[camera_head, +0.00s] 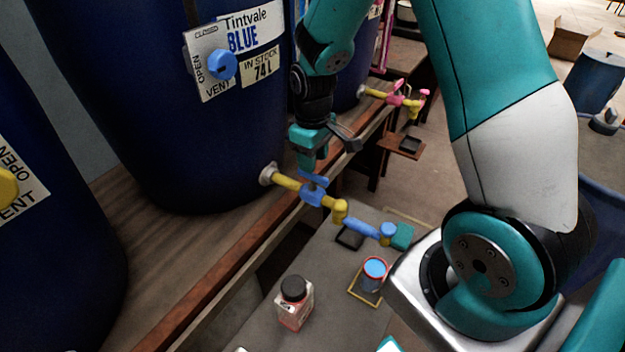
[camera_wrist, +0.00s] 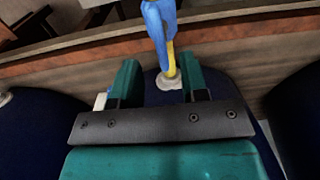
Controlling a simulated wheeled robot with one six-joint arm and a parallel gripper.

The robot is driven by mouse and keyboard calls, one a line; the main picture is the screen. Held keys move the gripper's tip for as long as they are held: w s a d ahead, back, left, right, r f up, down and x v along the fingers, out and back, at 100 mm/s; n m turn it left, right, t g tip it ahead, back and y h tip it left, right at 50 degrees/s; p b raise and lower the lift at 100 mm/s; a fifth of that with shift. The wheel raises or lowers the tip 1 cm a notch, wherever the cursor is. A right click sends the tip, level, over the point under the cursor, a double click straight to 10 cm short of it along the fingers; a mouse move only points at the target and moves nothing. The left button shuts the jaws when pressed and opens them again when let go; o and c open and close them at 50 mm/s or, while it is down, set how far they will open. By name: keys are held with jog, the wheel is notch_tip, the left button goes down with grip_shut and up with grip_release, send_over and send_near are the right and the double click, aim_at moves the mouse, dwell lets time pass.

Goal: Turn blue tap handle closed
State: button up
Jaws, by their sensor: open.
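The blue tap handle (camera_head: 314,181) sits on a yellow tap pipe (camera_head: 286,182) low on the dark blue Tintvale BLUE vat (camera_head: 150,130). My gripper (camera_head: 309,163) points down just above the handle. Its fingers partly hide the handle, and I cannot tell whether they touch it. In the wrist view my gripper (camera_wrist: 160,82) has its two teal fingers apart with nothing gripped between them. Blue tap parts (camera_wrist: 158,22) and the yellow pipe (camera_wrist: 171,58) show ahead of the gap. I cannot tell exactly how the handle is turned.
A blue vent knob (camera_head: 222,65) is on the vat. A pink-handled tap (camera_head: 396,98) is behind. Below the spout (camera_head: 362,228) stand a red-rimmed blue cup (camera_head: 373,272) and a black-capped jar (camera_head: 294,303). The wooden shelf edge (camera_head: 235,255) runs close under the tap.

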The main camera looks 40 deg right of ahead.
aim_at(313, 177)
notch_tip(313, 177, down, 7)
jog(key=shift+r, duration=0.1)
dwell(0.3)
grip_shut()
